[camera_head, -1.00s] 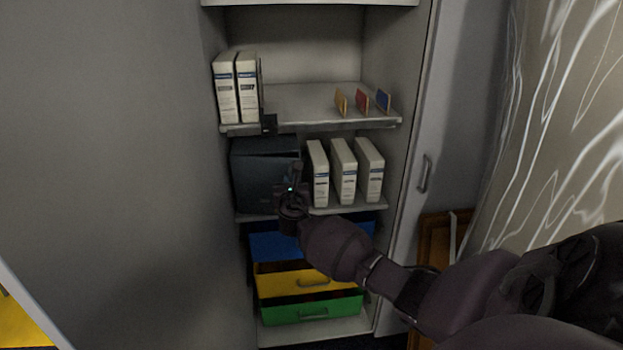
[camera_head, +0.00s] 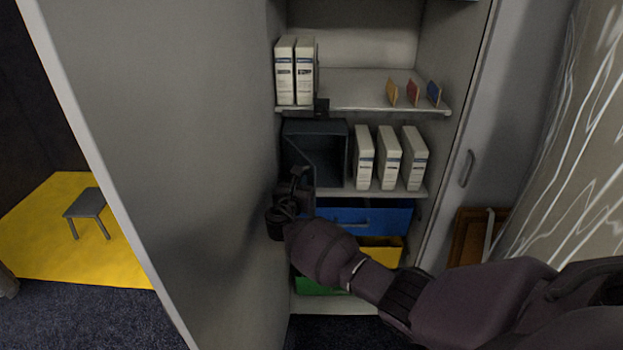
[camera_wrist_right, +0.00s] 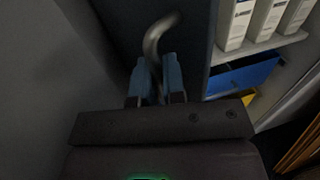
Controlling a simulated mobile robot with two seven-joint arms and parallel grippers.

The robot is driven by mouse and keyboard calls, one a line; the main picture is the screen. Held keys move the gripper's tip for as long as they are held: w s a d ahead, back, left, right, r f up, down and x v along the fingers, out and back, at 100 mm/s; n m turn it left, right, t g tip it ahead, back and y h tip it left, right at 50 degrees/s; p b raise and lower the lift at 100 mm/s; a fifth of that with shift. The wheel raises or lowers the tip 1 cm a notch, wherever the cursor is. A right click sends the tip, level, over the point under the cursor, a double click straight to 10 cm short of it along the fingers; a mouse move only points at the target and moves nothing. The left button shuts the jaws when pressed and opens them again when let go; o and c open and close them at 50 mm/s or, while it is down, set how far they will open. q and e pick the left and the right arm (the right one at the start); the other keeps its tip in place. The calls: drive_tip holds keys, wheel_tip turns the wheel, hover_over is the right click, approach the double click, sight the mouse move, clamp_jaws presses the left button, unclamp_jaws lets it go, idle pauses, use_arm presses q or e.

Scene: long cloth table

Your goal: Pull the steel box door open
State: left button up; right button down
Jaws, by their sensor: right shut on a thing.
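The dark steel box (camera_head: 330,128) stands on the middle cabinet shelf, left of white binders. Its front is open and the hollow inside shows in the head view. Its door is swung out toward me on the left, mostly hidden behind my right gripper (camera_head: 299,180). In the right wrist view, the blue fingers of my right gripper (camera_wrist_right: 157,78) are closed around a curved metal handle (camera_wrist_right: 153,42), with the dark door surface behind it. My left gripper is not in view.
Binders (camera_head: 388,158) stand right of the box. A blue drawer (camera_head: 365,218) is below the shelf. The large grey cabinet door (camera_head: 150,130) stands open on the left, close to my right gripper. A small stool (camera_head: 86,204) is on a yellow mat.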

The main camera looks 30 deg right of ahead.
drive_tip(key=shift+w+a, duration=0.2)
drive_tip(key=shift+a, duration=0.5)
drive_tip(key=c, duration=1.6)
unclamp_jaws()
drive_tip(key=shift+o, duration=0.5)
drive_tip(key=p+v, duration=0.2)
drive_tip(key=v, duration=0.8)
drive_tip(key=shift+s+a, duration=0.25)
